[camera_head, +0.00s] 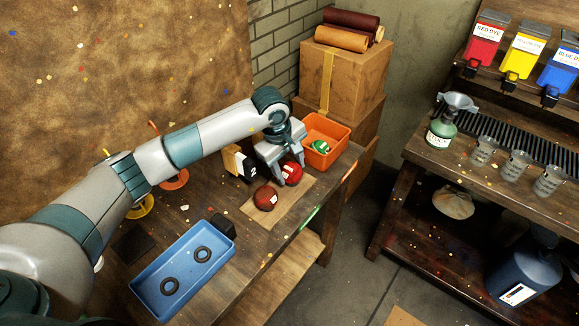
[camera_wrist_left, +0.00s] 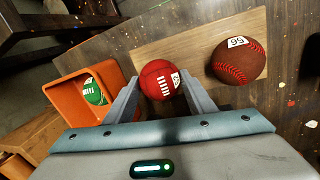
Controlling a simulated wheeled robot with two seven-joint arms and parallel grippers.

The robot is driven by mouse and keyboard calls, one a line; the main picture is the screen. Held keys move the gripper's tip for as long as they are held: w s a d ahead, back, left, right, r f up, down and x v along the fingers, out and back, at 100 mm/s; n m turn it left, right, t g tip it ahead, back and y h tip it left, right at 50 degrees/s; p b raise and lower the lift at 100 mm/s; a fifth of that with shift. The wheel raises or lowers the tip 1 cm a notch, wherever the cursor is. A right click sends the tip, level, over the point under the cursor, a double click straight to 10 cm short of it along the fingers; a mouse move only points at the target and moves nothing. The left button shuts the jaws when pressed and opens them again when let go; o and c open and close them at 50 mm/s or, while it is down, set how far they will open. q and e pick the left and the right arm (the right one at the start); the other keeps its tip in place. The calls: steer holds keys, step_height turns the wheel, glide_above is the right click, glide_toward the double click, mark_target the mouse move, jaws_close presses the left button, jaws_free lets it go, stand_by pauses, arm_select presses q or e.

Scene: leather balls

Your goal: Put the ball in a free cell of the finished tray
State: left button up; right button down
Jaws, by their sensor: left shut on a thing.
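A red ball (camera_head: 293,175) with white lacing sits between the fingers of my left gripper (camera_head: 287,170). In the left wrist view the same red ball (camera_wrist_left: 158,80) lies between the two fingertips, which are shut on it. It is at or just above the tan board (camera_head: 284,204); I cannot tell if it touches. The blue tray (camera_head: 187,269) lies at the front left of the bench, with two dark rings (camera_head: 202,254) on its floor and no ball in it. My right gripper is not in view.
A brown ball (camera_head: 265,198) with a number label lies on the board beside the red one. An orange bin (camera_head: 325,128) holding a green ball (camera_head: 321,147) stands behind. A black-and-white number block (camera_head: 239,164) stands left of the gripper. A small black box (camera_head: 222,224) adjoins the blue tray.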

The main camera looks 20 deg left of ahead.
arm_select(q)
steer(key=shift+f, duration=0.1)
steer(key=o, duration=1.1)
steer(key=shift+r, duration=0.2)
steer(key=shift+a+r, duration=0.1)
steer(key=shift+r, duration=0.25)
steer(key=shift+b+v, duration=1.75)
steer(key=shift+v, duration=3.85)
